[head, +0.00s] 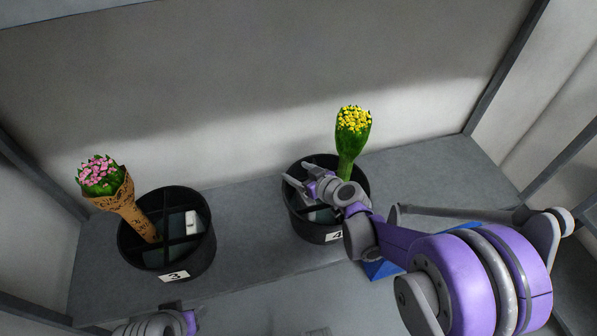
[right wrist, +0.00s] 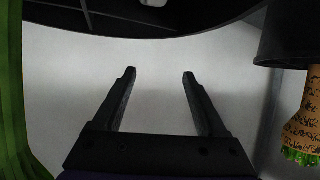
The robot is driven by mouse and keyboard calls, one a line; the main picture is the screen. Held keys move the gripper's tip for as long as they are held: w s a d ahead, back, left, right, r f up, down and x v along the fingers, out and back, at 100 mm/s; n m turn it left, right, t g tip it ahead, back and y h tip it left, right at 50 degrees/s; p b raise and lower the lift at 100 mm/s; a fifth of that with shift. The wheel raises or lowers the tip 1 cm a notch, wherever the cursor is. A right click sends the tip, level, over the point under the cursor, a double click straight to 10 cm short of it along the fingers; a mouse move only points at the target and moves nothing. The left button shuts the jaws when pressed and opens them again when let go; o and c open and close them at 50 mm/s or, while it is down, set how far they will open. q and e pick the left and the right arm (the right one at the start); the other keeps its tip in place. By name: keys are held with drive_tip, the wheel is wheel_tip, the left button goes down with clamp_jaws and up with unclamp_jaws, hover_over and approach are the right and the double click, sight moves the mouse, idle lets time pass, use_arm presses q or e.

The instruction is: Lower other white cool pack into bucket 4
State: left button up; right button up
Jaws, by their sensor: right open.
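Bucket 4 (head: 328,237) is a black round bucket with inner dividers and a white number card. It holds a yellow tulip bunch (head: 352,135) standing upright at its back. My right gripper (head: 297,173) is open and empty, over the left part of bucket 4; its arm hides part of the bucket. In the right wrist view nothing is between the fingers (right wrist: 159,76). There a small white object (right wrist: 153,2) shows inside the bucket at the top edge, cut off by the frame. A white cool pack (head: 192,222) is in a right compartment of bucket 3 (head: 203,262).
A pink tulip bunch (head: 101,177) in brown paper leans left out of bucket 3. A blue object (head: 379,269) lies partly hidden under my right arm. The grey shelf (head: 247,230) is clear between the buckets. A pale wall (head: 230,110) stands behind.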

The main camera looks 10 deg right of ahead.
use_arm(q)
wheel_tip(320, 180, up, 3)
drive_tip(key=shift+f+p, duration=0.15)
drive_tip(key=shift+p, duration=0.95)
use_arm(e)
drive_tip(key=v, duration=1.1)
drive_tip(key=shift+f, duration=0.1)
drive_tip(key=s+f+m+g+h, duration=0.2)
drive_tip(key=s+m+g+h, duration=0.4)
drive_tip(key=s, duration=1.6)
use_arm(q)
wheel_tip(320, 180, up, 15)
drive_tip(key=w+p, duration=0.2)
drive_tip(key=p, duration=1.1)
drive_tip(key=shift+t+p, duration=0.4)
use_arm(e)
wheel_tip(320, 180, up, 15)
drive_tip(key=w+n, duration=0.1)
drive_tip(key=shift+w+r+y, duration=0.2)
drive_tip(key=shift+w+y, duration=0.2)
use_arm(q)
drive_tip(key=shift+s, duration=0.1)
use_arm(e)
drive_tip(key=shift+s, duration=0.1)
